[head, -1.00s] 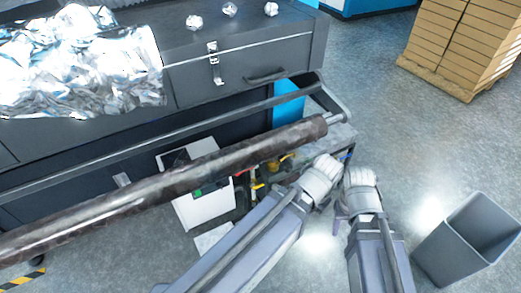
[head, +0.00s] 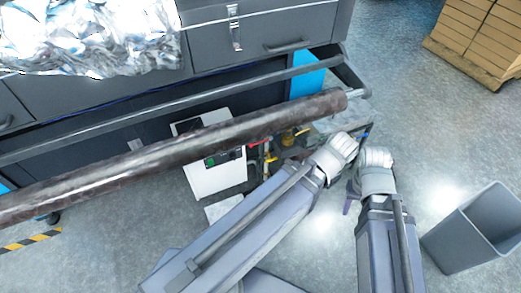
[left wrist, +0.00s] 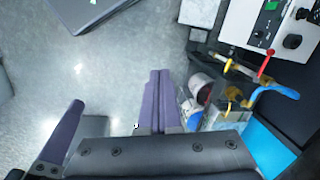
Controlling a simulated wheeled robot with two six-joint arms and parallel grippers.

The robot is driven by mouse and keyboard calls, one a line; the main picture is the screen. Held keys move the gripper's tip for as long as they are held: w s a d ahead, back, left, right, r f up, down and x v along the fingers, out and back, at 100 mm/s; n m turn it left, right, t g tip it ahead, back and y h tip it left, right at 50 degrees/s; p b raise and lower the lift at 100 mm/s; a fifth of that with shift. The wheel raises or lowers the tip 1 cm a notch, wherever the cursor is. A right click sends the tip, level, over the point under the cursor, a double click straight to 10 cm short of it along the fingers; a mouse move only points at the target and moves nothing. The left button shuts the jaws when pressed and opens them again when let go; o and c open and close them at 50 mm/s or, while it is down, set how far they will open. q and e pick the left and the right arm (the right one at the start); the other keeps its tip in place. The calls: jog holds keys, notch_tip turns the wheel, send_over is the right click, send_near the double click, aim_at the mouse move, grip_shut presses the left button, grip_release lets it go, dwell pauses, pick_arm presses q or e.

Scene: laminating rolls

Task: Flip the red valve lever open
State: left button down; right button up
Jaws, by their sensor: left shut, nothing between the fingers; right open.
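The red valve lever (left wrist: 266,63) stands out from yellow and blue pipework in the left wrist view, at the upper right. In the head view it is a small red piece (head: 259,142) just below the dark roller. My left gripper (left wrist: 159,73) is shut and empty, its purple fingers together, left of the lever and apart from it. In the head view its fingers are mostly hidden by my left wrist. My right gripper (head: 352,192) is open beside the left wrist, farther from the lever; only part of its fingers shows.
A long dark roller (head: 170,155) crosses above the valve area. A white control box (head: 217,175) stands left of the pipework (left wrist: 240,72). A grey bin (head: 478,228) stands at the right. Cartons on a pallet (head: 470,40) are at the back right.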

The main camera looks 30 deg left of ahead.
pick_arm(q)
jog(key=w+a+f+m+t+y+b, duration=0.3)
jog(key=w+a+f+m+b, duration=0.15)
jog(key=a+f+b, duration=0.5)
jog(key=m+t+y+b, duration=0.75)
jog(key=m+b, duration=0.95)
jog(key=b, duration=1.5)
send_near(261, 142)
notch_tip(261, 142, down, 6)
jog(key=s, duration=0.1)
jog(key=shift+g+y, duration=0.35)
jog(key=shift+f+n, duration=0.1)
jog(key=shift+n, duration=0.15)
jog(key=b+x, duration=0.2)
jog(key=x, duration=0.8)
jog(key=shift+s+d+r+p, duration=0.15)
jog(key=shift+d+r+p, duration=0.05)
jog(key=shift+r+p, duration=0.9)
jog(key=shift+s+d+r+p, duration=0.2)
jog(key=shift+r+p, duration=0.7)
jog(key=shift+p, duration=0.3)
